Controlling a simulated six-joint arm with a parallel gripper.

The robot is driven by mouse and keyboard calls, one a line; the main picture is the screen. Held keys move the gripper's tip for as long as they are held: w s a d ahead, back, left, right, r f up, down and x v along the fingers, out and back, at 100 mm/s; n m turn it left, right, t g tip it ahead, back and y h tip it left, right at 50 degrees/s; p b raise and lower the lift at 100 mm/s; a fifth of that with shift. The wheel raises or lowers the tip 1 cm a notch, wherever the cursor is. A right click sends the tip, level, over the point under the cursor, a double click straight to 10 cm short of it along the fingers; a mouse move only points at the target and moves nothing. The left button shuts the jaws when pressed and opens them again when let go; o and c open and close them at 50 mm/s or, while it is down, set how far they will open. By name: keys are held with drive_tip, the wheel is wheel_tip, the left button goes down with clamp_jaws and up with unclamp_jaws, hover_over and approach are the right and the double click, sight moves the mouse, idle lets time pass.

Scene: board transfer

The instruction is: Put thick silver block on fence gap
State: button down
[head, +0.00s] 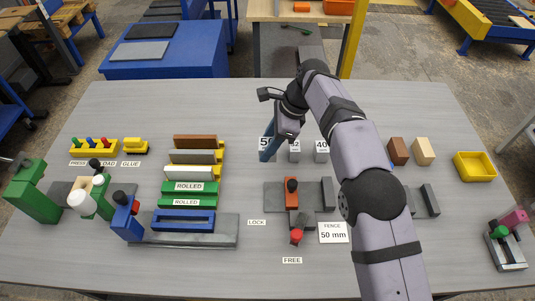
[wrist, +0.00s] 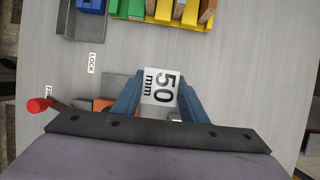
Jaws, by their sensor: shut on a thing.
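The thick block labelled 50 mm (wrist: 160,87) is between my gripper's blue fingers in the wrist view. Its white label (head: 265,143) also shows in the head view, left of the 32 and 40 blocks. My gripper (head: 270,150) is shut on this block, and the fingers hide much of it. I cannot tell whether it is lifted off the table. The fence has an orange part (head: 291,195) with a dark knob and a grey upright block (head: 327,193) to its right, with a gap between them. A sign (head: 333,232) reads FENCE 50 mm.
Grey blocks labelled 32 (head: 294,151) and 40 (head: 321,151) stand close to the right of my gripper. A red knob (head: 296,236) is in front of the fence. Coloured bars (head: 190,172) lie to the left. A yellow tray (head: 475,166) is at the right.

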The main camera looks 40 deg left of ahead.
drive_tip(key=shift+r, duration=0.65)
drive_tip(key=shift+w+d+r+p, duration=0.2)
drive_tip(key=shift+w+r, duration=0.3)
drive_tip(key=shift+w, duration=0.05)
drive_tip(key=shift+w+d+r+p, duration=0.15)
drive_tip(key=shift+w+r, duration=0.3)
drive_tip(key=shift+w, duration=0.05)
drive_tip(key=shift+w+d+r+m+p, duration=0.85)
drive_tip(key=shift+w+d+r, duration=1.4)
drive_tip(key=shift+r, duration=1.6)
drive_tip(key=s+d+f+n+p, duration=0.1)
drive_tip(key=s+d+f, duration=0.3)
drive_tip(key=d+f, duration=0.4)
drive_tip(key=shift+d+f+n, duration=0.25)
drive_tip(key=shift+d+n, duration=0.1)
drive_tip(key=shift+d, duration=0.4)
drive_tip(key=shift+f, duration=0.15)
drive_tip(key=p, duration=0.2)
hover_over(302, 196)
drive_tip(key=w+d, duration=0.1)
drive_tip(key=w, duration=0.1)
drive_tip(key=shift+s+d+f, duration=0.1)
drive_tip(key=shift+s+f, duration=0.05)
drive_tip(key=shift+f, duration=2.3)
drive_tip(key=shift+s+d+f, duration=0.1)
drive_tip(key=shift+f, duration=2.3)
